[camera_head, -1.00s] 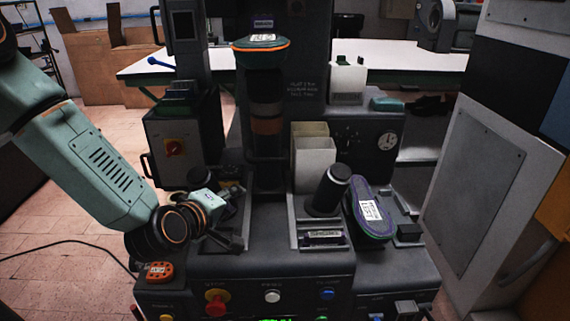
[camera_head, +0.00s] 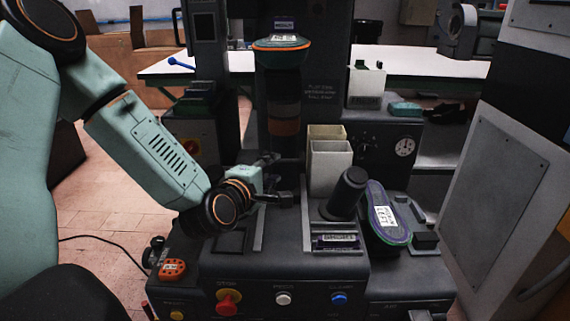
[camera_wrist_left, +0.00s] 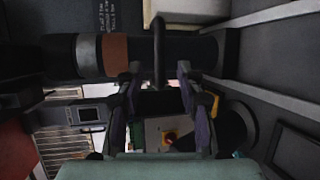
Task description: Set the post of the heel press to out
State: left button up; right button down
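The heel press (camera_head: 285,265) stands before me. Its dark upright column (camera_head: 283,120) has brown bands and an orange-rimmed shoe form (camera_head: 281,43) on top. The banded column crosses the left wrist view (camera_wrist_left: 115,54). A short, tilted black cylinder (camera_head: 346,192) stands on the right side of the bed. I cannot tell for certain which part is the post. My left gripper (camera_head: 286,197) is low in front of the column, left of the black cylinder. In the left wrist view its fingers (camera_wrist_left: 160,76) are apart, with a dark bar (camera_wrist_left: 158,45) between or just beyond their tips. My right gripper is not in view.
A purple-and-green shoe sole (camera_head: 388,212) leans right of the black cylinder. A pale bin (camera_head: 330,168) stands behind it. Red (camera_head: 228,300), white (camera_head: 283,298) and blue (camera_head: 339,298) buttons line the front. An orange tagged object (camera_head: 172,268) is at the left corner. A grey cabinet (camera_head: 490,160) bounds the right.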

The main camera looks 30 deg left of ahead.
aim_at(282, 163)
pick_arm(q)
jog(key=b+x, duration=0.1)
jog(key=x, duration=0.3)
jog(key=shift+w+d+f+b, duration=0.1)
jog(key=shift+w+f+b, duration=0.05)
jog(key=shift+w+b, duration=0.2)
jog(key=shift+w+f, duration=0.1)
jog(key=shift+w, duration=0.7)
grip_shut()
